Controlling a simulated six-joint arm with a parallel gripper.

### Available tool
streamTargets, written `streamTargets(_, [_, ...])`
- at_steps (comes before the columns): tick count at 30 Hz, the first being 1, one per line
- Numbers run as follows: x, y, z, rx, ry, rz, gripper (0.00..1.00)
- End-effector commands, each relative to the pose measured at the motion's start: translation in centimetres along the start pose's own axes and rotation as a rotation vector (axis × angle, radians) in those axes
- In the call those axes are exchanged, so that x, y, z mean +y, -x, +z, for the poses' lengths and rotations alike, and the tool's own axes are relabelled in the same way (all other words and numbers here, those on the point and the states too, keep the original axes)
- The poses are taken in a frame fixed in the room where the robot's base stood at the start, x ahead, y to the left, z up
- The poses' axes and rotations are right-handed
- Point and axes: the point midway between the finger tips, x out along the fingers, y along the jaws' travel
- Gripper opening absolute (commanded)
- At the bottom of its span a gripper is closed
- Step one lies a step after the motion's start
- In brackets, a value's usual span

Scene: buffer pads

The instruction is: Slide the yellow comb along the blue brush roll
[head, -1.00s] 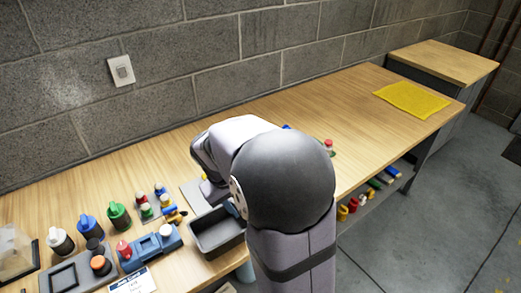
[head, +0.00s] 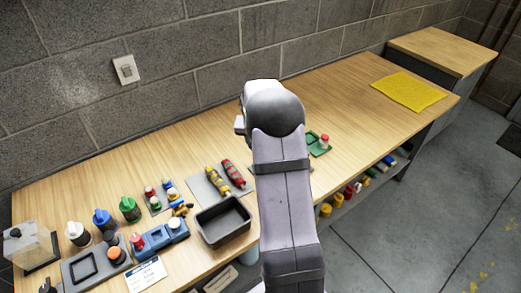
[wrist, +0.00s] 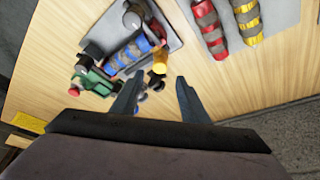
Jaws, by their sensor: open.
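The blue brush roll (wrist: 130,53) shows in the wrist view, a blue cylinder with grey-brown bands on a grey plate, left of and beyond my fingertips. A small yellow piece (wrist: 159,62) is beside its near end; it may be the yellow comb, but its shape is unclear. Dark small parts lie just below it. My gripper (wrist: 160,75) is open, its two fingers apart with nothing held between them. In the head view my arm hides the gripper's fingers, the blue roll and this yellow piece.
A red roll (head: 233,173) and a yellow roll (head: 216,181) lie on a grey board (head: 196,187). A black bin (head: 223,223) stands in front. A green holder (head: 317,146) is right of my arm. Bottles crowd the left; the bench near the yellow cloth (head: 409,91) is clear.

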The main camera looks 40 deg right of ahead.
Motion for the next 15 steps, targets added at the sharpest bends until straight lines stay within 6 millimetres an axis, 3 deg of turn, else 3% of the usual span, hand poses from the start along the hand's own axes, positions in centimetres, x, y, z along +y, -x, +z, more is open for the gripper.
streamTargets(15, [0.1, -5.4, 0.0, -0.002, 0.001, 0.001, 0.41])
